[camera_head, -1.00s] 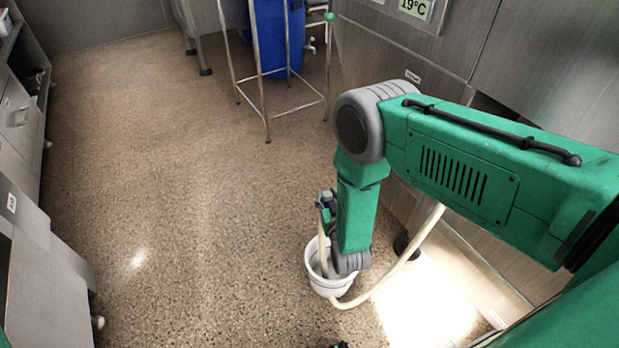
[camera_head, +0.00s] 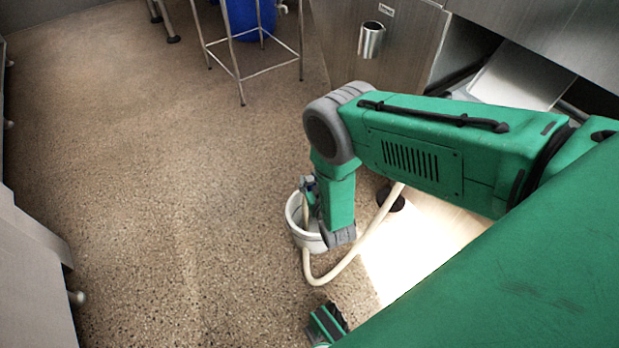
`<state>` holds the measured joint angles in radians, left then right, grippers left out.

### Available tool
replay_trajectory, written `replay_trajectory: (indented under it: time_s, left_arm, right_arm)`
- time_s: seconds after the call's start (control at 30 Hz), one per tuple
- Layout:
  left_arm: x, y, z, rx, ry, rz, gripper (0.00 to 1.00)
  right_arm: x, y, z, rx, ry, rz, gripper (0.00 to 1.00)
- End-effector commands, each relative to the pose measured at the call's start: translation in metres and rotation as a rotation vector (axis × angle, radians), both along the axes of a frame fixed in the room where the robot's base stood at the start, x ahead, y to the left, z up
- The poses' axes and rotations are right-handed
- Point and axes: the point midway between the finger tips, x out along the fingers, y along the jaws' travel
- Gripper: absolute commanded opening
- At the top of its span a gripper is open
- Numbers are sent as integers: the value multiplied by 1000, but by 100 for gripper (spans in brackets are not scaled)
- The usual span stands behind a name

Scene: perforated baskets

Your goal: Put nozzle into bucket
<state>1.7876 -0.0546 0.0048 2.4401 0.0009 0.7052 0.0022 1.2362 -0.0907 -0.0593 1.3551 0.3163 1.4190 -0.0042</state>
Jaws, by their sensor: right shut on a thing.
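A white bucket (camera_head: 296,212) stands on the floor in the middle of the view, partly hidden behind my right forearm. My right gripper (camera_head: 308,187) is at the far side of the forearm, above the bucket's far rim, and is small and partly hidden. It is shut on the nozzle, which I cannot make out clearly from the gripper. A cream hose (camera_head: 345,262) runs from there down across the bucket, shows again below its near rim, and curves up to the right behind my arm. I cannot tell whether any of the nozzle is inside the bucket. My left gripper is not recognisable in view.
A metal-framed stand (camera_head: 238,72) with a blue barrel (camera_head: 248,16) is at the back. Steel cabinets (camera_head: 385,55) line the right, with a steel cup-shaped holder (camera_head: 371,40). A steel unit (camera_head: 30,270) is at the left. The speckled floor left of the bucket is clear.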

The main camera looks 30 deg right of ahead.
Motion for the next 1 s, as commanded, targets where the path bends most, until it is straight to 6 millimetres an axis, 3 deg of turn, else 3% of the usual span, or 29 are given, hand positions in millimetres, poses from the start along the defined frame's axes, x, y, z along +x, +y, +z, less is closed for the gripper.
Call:
replay_trajectory:
  time_s: [0.5,1.0]
  left_arm:
    - [0,0,3,0,-1,0,26]
    - [0,0,3,0,-1,0,26]
  right_arm:
    - [0,0,-47,0,-1,-1,0]
    - [1,0,-56,-1,-2,-1,0]
